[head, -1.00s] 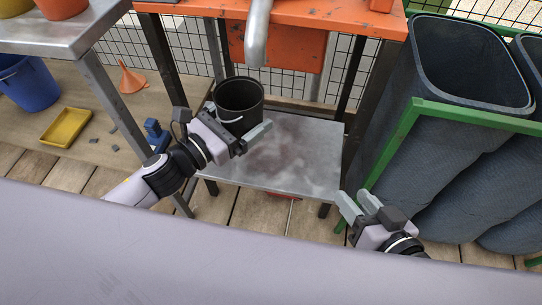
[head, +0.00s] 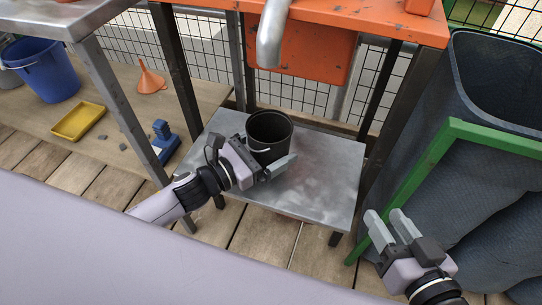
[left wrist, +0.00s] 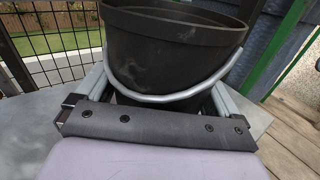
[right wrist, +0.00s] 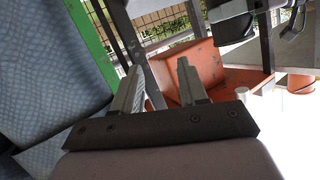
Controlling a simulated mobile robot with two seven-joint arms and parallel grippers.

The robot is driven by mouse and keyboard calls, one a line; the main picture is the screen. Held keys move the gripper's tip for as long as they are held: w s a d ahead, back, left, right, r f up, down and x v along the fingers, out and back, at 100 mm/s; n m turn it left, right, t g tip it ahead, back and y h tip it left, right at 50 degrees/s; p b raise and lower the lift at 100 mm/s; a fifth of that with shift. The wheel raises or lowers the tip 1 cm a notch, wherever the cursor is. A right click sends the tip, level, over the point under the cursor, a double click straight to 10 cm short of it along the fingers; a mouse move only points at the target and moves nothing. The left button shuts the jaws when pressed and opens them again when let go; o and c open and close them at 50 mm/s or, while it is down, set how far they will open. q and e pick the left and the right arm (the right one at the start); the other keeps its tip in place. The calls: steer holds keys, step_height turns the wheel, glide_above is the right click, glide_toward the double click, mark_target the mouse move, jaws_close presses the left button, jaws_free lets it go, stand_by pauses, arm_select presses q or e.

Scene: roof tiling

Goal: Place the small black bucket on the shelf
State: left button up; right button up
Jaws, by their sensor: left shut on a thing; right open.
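The small black bucket (head: 270,130) is upright in the head view, at the back left of the grey metal shelf (head: 318,195) under the orange worktop. My left gripper (head: 266,163) is shut on the bucket. In the left wrist view the bucket (left wrist: 170,45) sits between the two fingers, with its light wire handle hanging across the front. I cannot tell whether its base touches the shelf; the gripper hides it. My right gripper (head: 386,220) is open and empty, to the right of the shelf's front corner.
The orange worktop (head: 350,22) with a grey pipe (head: 270,40) overhangs the back of the shelf. Dark legs flank it. A green frame (head: 430,155) with blue-grey rolls (head: 430,200) stands at right, close to my right gripper. The shelf's front and right are clear.

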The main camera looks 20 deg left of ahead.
arm_select(q)
step_height(320, 180, down, 2)
steer(key=shift+f+b, duration=0.1)
steer(key=shift+b, duration=0.3)
steer(key=shift+f, duration=0.3)
steer(key=shift+r, duration=0.1)
steer(key=o, duration=0.7)
steer(key=shift+c, duration=0.2)
arm_select(e)
steer(key=shift+s+d+n+t, duration=0.1)
steer(key=shift+d+n+t, duration=0.2)
steer(key=shift+d+t, duration=0.15)
steer(key=shift+r, duration=0.1)
